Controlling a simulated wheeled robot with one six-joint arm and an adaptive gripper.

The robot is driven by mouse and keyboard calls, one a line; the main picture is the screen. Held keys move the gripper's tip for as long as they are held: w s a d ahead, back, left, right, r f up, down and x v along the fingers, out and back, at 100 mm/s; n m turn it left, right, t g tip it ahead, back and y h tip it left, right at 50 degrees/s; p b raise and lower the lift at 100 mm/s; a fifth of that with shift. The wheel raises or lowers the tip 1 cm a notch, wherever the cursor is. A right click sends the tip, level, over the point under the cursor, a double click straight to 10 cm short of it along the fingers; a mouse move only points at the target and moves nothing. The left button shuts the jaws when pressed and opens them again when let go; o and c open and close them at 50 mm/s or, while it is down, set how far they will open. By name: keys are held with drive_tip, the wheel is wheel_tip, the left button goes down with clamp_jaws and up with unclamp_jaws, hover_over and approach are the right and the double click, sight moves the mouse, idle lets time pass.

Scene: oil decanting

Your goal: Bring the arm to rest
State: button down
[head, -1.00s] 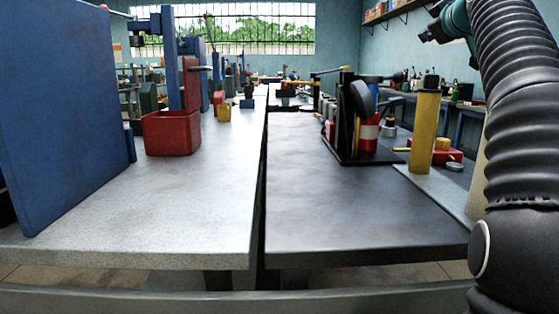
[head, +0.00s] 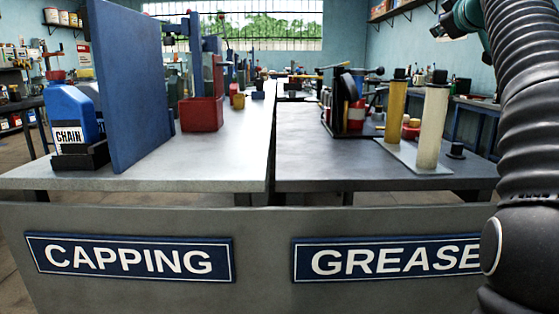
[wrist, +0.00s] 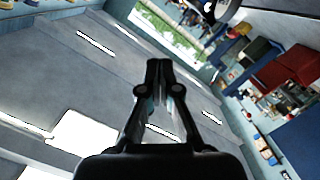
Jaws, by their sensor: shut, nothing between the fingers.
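My arm (head: 530,130) rises along the right edge of the head view, a dark ribbed sleeve that bends at the top. Its teal and black end part is partly cut off at the top edge. In the wrist view my gripper (wrist: 159,72) points away from the camera with its fingers together and empty. Nothing touches the fingers. The wrist view is tilted, with ceiling lights, a window and shelves behind the gripper.
Ahead are a light bench (head: 215,160) marked CAPPING and a dark bench (head: 330,165) marked GREASE. A blue panel (head: 130,85), a blue jug (head: 72,115), a red bin (head: 201,114), a yellow cylinder (head: 395,110) and a pale cylinder (head: 431,125) stand on them.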

drive_tip(key=s+a+f+m+g+y, duration=0.1)
drive_tip(key=s+a+f+g, duration=0.1)
drive_tip(key=s+a+f, duration=0.4)
drive_tip(key=s+a+f+m+g, duration=0.2)
drive_tip(key=s+a+f, duration=0.2)
drive_tip(key=f, duration=0.5)
drive_tip(key=s+a+f+m+g+y, duration=0.1)
drive_tip(key=s+a+f+g, duration=0.1)
drive_tip(key=s+a+f, duration=0.4)
drive_tip(key=s+a+f+m+g, duration=0.1)
drive_tip(key=s+a+f+g, duration=0.1)
drive_tip(key=s+f, duration=0.9)
drive_tip(key=s+a+f+m+g, duration=0.2)
drive_tip(key=s+f, duration=0.9)
drive_tip(key=f, duration=0.8)
drive_tip(key=shift+s+a+f+g+h, duration=0.2)
drive_tip(key=shift+g+h, duration=0.1)
drive_tip(key=shift+g, duration=0.3)
